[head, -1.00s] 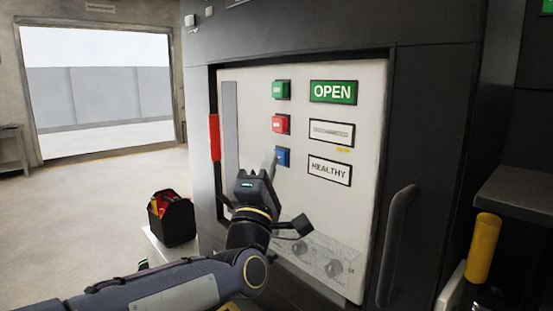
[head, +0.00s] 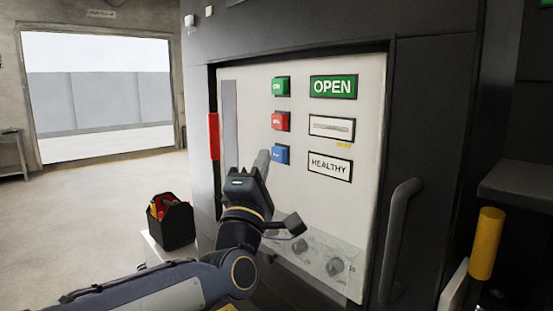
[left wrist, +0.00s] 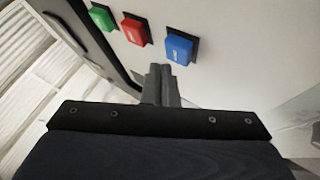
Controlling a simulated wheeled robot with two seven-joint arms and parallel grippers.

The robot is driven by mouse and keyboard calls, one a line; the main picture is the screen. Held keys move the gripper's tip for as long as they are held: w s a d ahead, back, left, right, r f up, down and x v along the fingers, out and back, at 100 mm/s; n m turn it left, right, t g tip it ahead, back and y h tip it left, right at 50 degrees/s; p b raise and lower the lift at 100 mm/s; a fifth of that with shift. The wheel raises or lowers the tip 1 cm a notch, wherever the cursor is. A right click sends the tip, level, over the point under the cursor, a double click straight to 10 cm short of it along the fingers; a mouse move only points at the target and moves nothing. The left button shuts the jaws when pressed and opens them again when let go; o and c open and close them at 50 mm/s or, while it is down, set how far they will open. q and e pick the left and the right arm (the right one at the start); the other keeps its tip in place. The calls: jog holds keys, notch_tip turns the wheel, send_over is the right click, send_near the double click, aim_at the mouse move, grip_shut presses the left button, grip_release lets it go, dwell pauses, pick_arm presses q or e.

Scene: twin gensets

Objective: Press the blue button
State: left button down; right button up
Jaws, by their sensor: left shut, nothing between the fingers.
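The blue button (head: 280,155) is the lowest of a column of buttons on the white panel (head: 299,215). It also shows in the left wrist view (left wrist: 179,48), uncovered. My left gripper (head: 262,160) is shut and empty, its fingertips just left of the blue button in the head view. In the left wrist view the closed fingers (left wrist: 159,72) appear below and left of the button, with a small gap in the picture. The red button (head: 280,121) and the green button (head: 281,87) sit above the blue one. My right gripper is not in view.
A green OPEN sign (head: 333,87) and a HEALTHY label (head: 330,165) are right of the buttons. A grey door handle (head: 397,243) stands out at the right. A black toolbox (head: 171,222) is at the left. Round knobs (head: 336,266) sit low on the panel.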

pick_arm(q)
jog(key=s+a+b, duration=0.1)
jog(key=a+b, duration=0.1)
jog(key=s+a+b, duration=0.1)
jog(key=s+a, duration=0.1)
jog(key=shift+b, duration=0.35)
dwell(0.6)
